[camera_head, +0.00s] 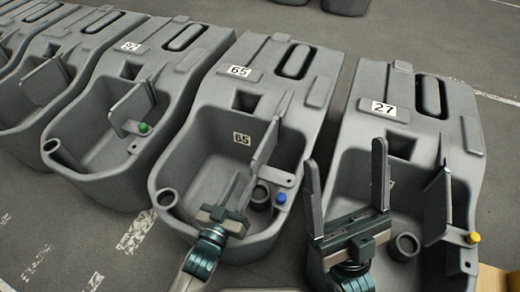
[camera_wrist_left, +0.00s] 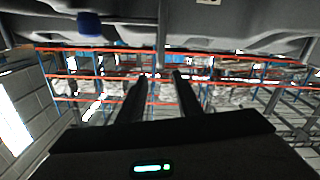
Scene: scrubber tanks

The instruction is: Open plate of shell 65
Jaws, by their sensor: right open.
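Shell 65 (camera_head: 319,92) is a grey tank with "65" labels on its top and inner wall. Its plate (camera_head: 265,147) stands upright across the right part of the basin. A blue knob (camera_head: 281,197) sits on the tab beside the plate; it also shows in the left wrist view (camera_wrist_left: 90,23). My right gripper (camera_head: 346,156) is wide open and empty over shell 27.
Shell 27 (camera_head: 460,105) stands to the right, with its own upright plate (camera_head: 437,205) and yellow knob (camera_head: 473,238). Bare floor (camera_head: 40,225) lies in front at the left.

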